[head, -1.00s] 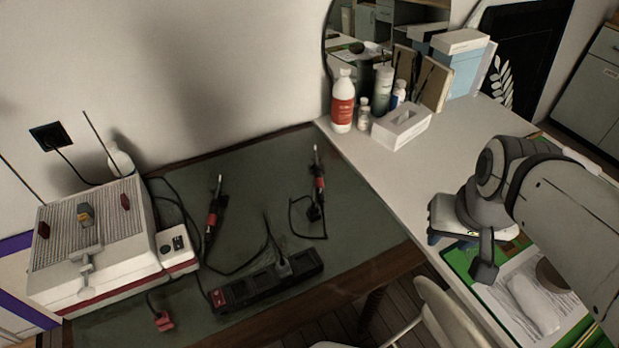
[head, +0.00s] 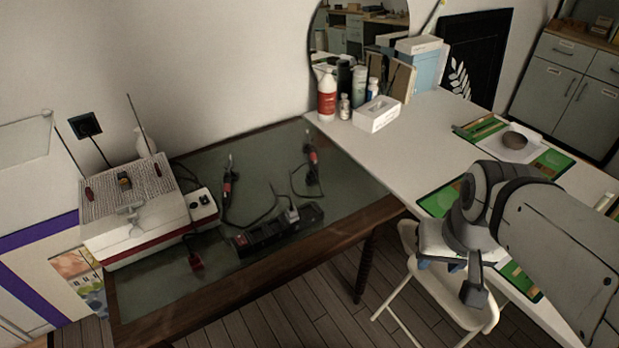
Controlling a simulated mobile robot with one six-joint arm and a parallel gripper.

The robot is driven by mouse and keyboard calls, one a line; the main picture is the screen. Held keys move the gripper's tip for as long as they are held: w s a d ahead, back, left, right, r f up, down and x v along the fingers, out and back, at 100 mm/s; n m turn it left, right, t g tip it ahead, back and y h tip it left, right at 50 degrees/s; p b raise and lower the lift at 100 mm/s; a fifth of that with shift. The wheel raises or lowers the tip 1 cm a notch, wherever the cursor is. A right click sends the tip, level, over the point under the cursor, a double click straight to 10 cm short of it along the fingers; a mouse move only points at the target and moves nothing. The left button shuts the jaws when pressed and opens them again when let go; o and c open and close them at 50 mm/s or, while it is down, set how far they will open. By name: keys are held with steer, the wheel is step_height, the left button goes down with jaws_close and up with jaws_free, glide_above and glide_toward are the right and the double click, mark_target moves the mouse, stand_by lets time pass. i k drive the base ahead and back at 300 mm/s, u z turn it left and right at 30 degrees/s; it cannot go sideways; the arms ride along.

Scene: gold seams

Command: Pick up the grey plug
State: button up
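The grey plug (head: 292,214) sits on the black power strip (head: 262,238), towards its right end, with a dark cable running from it. The strip lies near the front edge of the green-topped table (head: 350,192). My gripper (head: 440,265) is at the right of the head view, in front of the white desk and well apart from the plug. Small blue parts show at its lower end.
A red plug (head: 196,262) lies left of the strip. Two red-and-black soldering irons (head: 228,184) lie behind it. A white station box (head: 135,208) stands at the left. A white folding chair (head: 448,298) stands below my arm, with bottles (head: 327,95) on the white desk (head: 425,138) behind.

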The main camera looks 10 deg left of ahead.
mark_target(291, 215)
steer(key=z, duration=0.45)
steer(key=k, duration=0.15)
steer(key=u, duration=1.25)
steer(key=i, duration=1)
steer(key=z, duration=0.2)
steer(key=k, duration=0.65)
steer(key=u, duration=0.05)
